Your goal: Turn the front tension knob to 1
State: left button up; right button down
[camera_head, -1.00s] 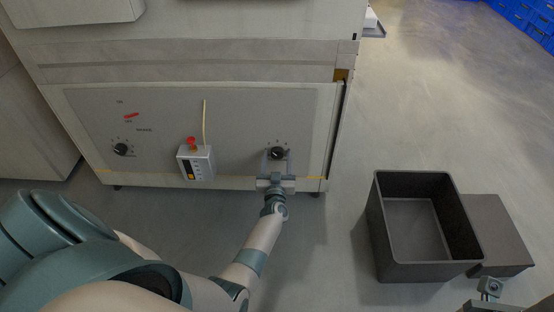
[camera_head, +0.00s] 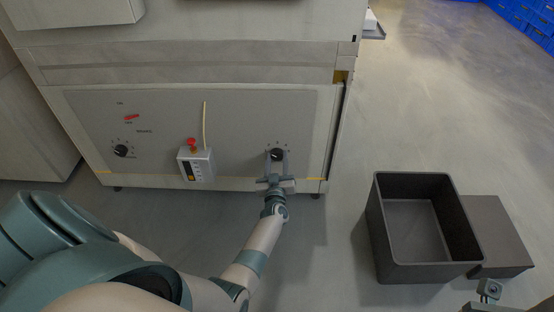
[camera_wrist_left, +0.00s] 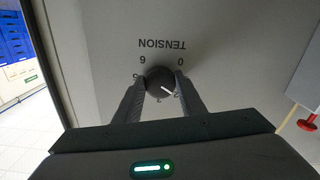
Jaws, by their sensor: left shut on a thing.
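The tension knob (camera_head: 277,154) is a round black knob on the right of the grey front panel (camera_head: 240,120). In the left wrist view the knob (camera_wrist_left: 160,80) sits between my fingertips, under the upside-down word TENSION. Its white pointer mark slants to the lower right, close to a digit that looks like 2; the 1 is not readable and my finger may hide it. My left gripper (camera_head: 276,158) is shut on the knob, one finger on each side, and it also shows in the left wrist view (camera_wrist_left: 161,88).
A small box with a red button (camera_head: 196,163) stands out from the panel left of the gripper. A second black knob (camera_head: 121,150) and a red switch (camera_head: 132,117) are farther left. An open dark bin (camera_head: 378,235) and a grey block (camera_head: 500,235) stand on the floor at right.

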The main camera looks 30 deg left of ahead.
pick_arm(q)
jog(key=n, duration=0.5)
jog(key=shift+n, duration=0.7)
jog(key=o, duration=1)
jog(key=shift+o, duration=0.2)
jog(key=shift+d, duration=0.1)
